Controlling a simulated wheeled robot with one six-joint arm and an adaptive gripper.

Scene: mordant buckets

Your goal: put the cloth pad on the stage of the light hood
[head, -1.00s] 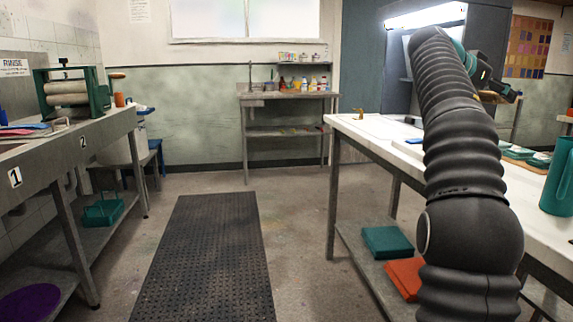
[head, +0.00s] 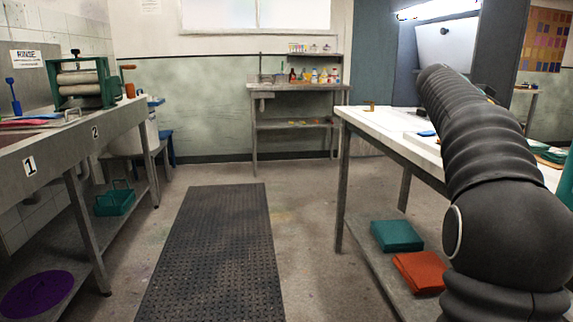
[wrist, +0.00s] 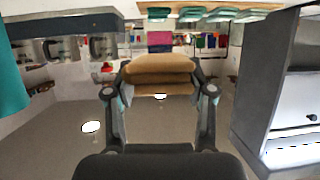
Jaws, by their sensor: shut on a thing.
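The cloth pad (wrist: 158,72) is brown-orange and folded in layers. In the wrist view my gripper (wrist: 160,92) is shut on it, with one finger at each side. In the head view my arm hides the gripper and the pad. The light hood (head: 445,45) is a grey cabinet at the back right, with a lit tube at its top and a pale interior. A grey, open-sided box with a bright white inside, apparently the hood (wrist: 275,90), is at the right of the wrist view, apart from the pad. I cannot make out its stage clearly.
A white-topped table (head: 385,122) stands at right, with teal (head: 397,236) and orange (head: 420,271) folded stacks on its lower shelf. A bench with a roller press (head: 82,82) is at left. A dark floor mat (head: 215,250) lies in the clear aisle.

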